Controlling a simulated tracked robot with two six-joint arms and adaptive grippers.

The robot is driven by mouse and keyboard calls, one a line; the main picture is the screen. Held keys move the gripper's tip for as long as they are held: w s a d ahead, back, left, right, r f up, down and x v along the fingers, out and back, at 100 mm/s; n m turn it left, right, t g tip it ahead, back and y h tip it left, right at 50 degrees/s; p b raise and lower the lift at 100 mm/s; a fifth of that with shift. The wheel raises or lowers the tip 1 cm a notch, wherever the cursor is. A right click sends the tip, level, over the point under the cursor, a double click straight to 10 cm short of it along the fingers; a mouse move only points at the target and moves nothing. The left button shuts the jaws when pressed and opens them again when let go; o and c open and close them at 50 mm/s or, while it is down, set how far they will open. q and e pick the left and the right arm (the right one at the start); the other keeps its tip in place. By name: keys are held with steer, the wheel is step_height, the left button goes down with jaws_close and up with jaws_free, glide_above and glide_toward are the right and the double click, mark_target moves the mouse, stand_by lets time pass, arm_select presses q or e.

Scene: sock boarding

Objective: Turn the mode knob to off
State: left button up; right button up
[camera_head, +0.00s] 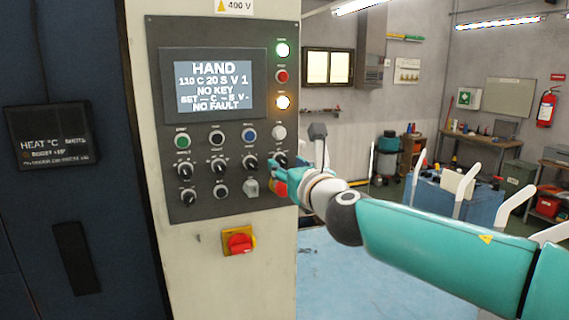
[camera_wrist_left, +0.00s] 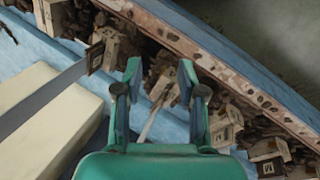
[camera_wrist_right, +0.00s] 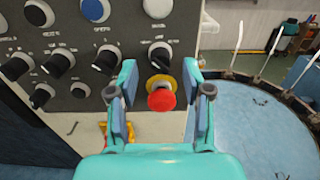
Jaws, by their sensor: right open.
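The grey control panel (camera_head: 222,120) carries several black rotary knobs, and I cannot read which label marks the mode knob. The upper knob row ends with a knob (camera_head: 281,158) just above my right gripper (camera_head: 277,176); it also shows in the right wrist view (camera_wrist_right: 160,56), beyond the fingertips. Another knob (camera_wrist_right: 107,59) sits left of it, near the left fingertip. The panel display (camera_head: 213,86) reads HAND. My right gripper is open and empty, its fingers on either side of the red mushroom button (camera_wrist_right: 162,98). My left gripper (camera_wrist_left: 158,78) is open, with nothing visible between its fingers.
A red-and-yellow main switch (camera_head: 239,241) sits below the panel. Coloured push buttons (camera_head: 249,134) lie above the knobs. A blue round table (camera_wrist_right: 250,125) is right of the cabinet.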

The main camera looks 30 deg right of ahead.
steer(key=shift+x, duration=1.05)
jaws_close()
